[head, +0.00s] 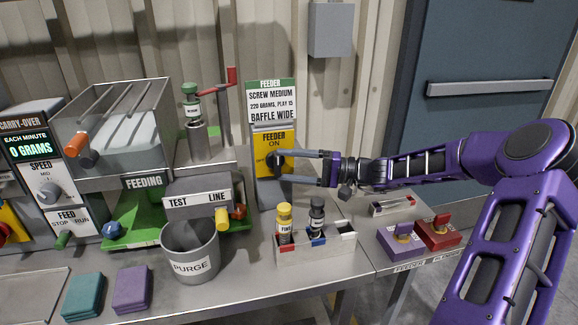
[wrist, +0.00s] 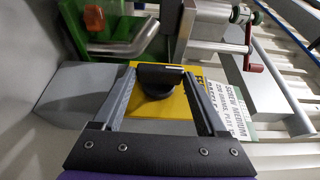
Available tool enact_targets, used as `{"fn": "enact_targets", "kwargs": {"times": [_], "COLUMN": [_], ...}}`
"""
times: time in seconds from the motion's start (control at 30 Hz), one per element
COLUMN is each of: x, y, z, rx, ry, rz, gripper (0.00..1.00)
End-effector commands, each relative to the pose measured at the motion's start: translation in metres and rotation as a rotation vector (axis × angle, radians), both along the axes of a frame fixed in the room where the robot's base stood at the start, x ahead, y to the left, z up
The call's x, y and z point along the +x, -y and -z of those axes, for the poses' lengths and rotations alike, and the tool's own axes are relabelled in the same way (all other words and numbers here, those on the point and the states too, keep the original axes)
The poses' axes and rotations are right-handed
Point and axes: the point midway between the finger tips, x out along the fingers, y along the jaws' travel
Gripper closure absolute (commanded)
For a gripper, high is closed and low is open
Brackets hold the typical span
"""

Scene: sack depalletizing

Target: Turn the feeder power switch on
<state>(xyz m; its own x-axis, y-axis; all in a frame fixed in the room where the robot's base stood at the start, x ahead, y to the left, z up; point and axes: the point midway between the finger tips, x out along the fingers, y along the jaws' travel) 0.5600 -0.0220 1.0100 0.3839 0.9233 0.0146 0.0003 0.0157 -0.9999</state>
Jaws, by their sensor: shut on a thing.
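The feeder power switch is a black rotary knob (head: 272,159) on a yellow panel (head: 272,138) marked "FEEDER ON", on a grey post at the back of the bench. A small marking, seemingly "OFF", shows left of the knob. My gripper (head: 280,160) reaches in from the right with its fingers at the knob, shut on it. In the wrist view the knob (wrist: 158,78) sits between the two finger ends, its bar lying across the picture. The fingers hide part of the knob in the head view.
A sign (head: 271,100) stands above the panel. A crank with a red handle (head: 231,75) and the feeder hopper (head: 115,130) stand to the left. Below are a purge bucket (head: 190,250) and a caddy (head: 315,250) with yellow- and black-capped bottles. A wall and door lie behind.

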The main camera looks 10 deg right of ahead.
Motion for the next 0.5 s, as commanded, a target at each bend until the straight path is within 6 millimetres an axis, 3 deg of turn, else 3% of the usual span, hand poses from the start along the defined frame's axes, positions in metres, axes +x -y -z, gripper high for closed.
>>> {"fn": "enact_targets", "kwargs": {"times": [0.13,0.17,0.27,0.5], "x": [-0.0009,-0.0009,-0.0007,-0.0005], "y": [-0.0013,-0.0013,-0.0012,-0.0003], "z": [-0.0001,-0.0001,0.0000,0.0000], "rx": [0.003,0.003,0.002,0.000], "ry": [-0.001,-0.001,-0.001,-0.001], "rz": [-0.004,-0.004,-0.004,-0.002], "gripper": [0.81,0.20,0.02,0.00]}}
